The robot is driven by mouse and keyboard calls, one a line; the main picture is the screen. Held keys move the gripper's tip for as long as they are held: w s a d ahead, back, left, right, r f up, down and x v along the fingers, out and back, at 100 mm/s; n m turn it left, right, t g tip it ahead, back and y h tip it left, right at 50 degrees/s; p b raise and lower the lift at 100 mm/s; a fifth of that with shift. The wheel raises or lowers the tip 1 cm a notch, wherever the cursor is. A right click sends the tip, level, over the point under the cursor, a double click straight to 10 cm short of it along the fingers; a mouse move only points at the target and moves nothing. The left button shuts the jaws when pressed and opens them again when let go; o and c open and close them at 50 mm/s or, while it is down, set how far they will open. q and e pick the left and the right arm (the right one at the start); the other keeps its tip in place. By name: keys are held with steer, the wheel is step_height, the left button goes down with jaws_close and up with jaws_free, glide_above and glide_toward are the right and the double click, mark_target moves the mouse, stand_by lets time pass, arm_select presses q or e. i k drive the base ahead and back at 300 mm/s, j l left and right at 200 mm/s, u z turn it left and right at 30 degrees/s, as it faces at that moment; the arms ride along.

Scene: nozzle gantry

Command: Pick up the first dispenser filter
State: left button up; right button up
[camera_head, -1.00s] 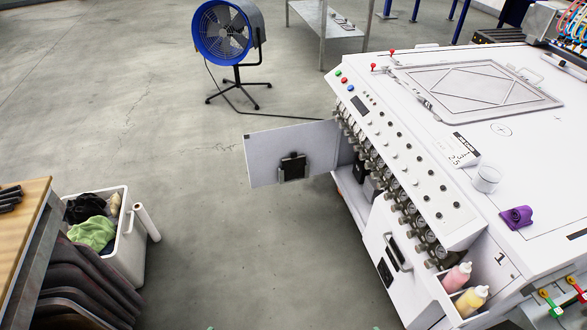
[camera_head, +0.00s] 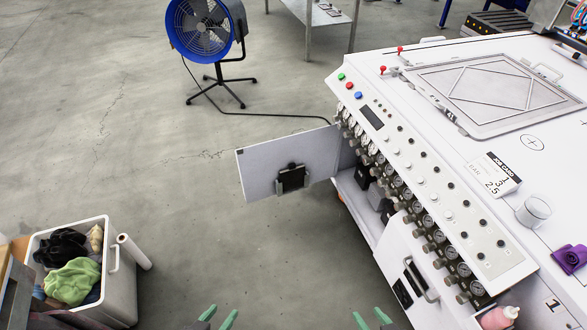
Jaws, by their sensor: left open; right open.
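No part is plainly marked as the first dispenser filter. A white cabinet door (camera_head: 258,180) stands open on the machine's front. Dark units (camera_head: 364,178) show inside the opening behind it; I cannot tell whether one is the filter. A row of metal fittings with round gauges (camera_head: 428,222) runs along the machine's front edge. My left gripper (camera_head: 218,318) is open and empty at the bottom edge of the head view, its green fingertips apart. My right gripper (camera_head: 373,319) is open and empty at the bottom edge, left of the machine's lower door. Both are well short of the cabinet.
A bin of rags (camera_head: 122,290) stands lower left. A blue fan (camera_head: 203,30) stands behind.

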mark_target(292, 178)
steer(key=i+j+z, duration=0.25)
steer(key=i+j, duration=0.5)
steer(key=i+j+z, duration=0.2)
steer(key=i+j, duration=0.5)
steer(key=j, duration=0.2)
